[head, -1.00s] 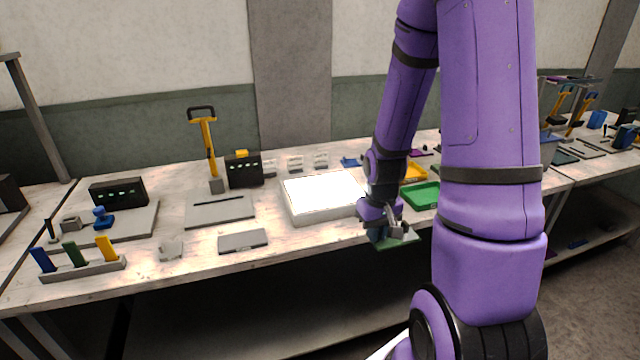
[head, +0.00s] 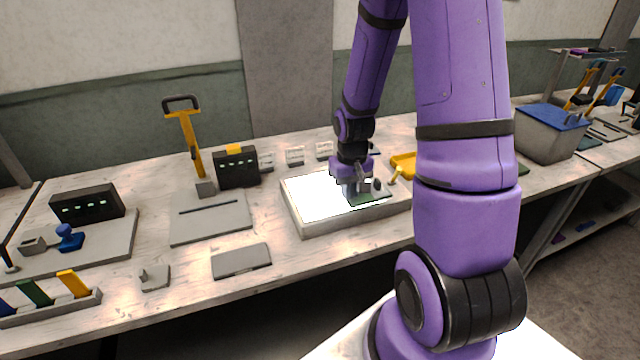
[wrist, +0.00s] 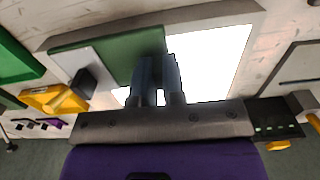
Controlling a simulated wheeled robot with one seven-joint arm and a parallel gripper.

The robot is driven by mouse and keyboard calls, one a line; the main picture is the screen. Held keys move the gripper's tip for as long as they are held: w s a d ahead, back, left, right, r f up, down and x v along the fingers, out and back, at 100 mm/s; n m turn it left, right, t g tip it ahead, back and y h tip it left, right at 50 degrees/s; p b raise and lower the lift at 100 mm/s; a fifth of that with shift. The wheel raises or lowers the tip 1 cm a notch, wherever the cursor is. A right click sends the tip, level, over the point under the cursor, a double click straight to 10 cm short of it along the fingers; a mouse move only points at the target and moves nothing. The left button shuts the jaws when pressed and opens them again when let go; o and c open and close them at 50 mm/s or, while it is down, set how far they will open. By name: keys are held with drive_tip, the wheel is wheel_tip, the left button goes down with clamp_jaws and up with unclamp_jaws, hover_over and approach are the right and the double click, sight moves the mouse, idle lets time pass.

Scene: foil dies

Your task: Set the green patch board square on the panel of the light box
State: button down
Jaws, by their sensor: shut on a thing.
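The light box (head: 336,222) stands on the bench with its bright white panel (head: 312,196) facing up. It fills much of the wrist view, where the panel (wrist: 212,62) shows right of my fingers. My gripper (head: 362,190) is shut on the green patch board (head: 370,199), over the panel's right part. In the wrist view the board (wrist: 125,55) extends left from my fingers (wrist: 158,78), its edges roughly in line with the box's. Part of the board is hidden by the fingers. I cannot tell whether it touches the panel.
A dark knob (wrist: 84,82) is beside the board at the box's end. A yellow tray (head: 403,164) and a green tray (wrist: 14,58) are close by. A grey plate (head: 241,261) lies front left, and a slotted grey base (head: 210,224) is left of the box.

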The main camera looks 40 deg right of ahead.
hover_over(318, 194)
drive_tip(key=shift+a+f, duration=0.1)
drive_tip(key=shift+f, duration=2.2)
drive_tip(key=shift+f, duration=0.1)
drive_tip(key=c, duration=1.2)
unclamp_jaws()
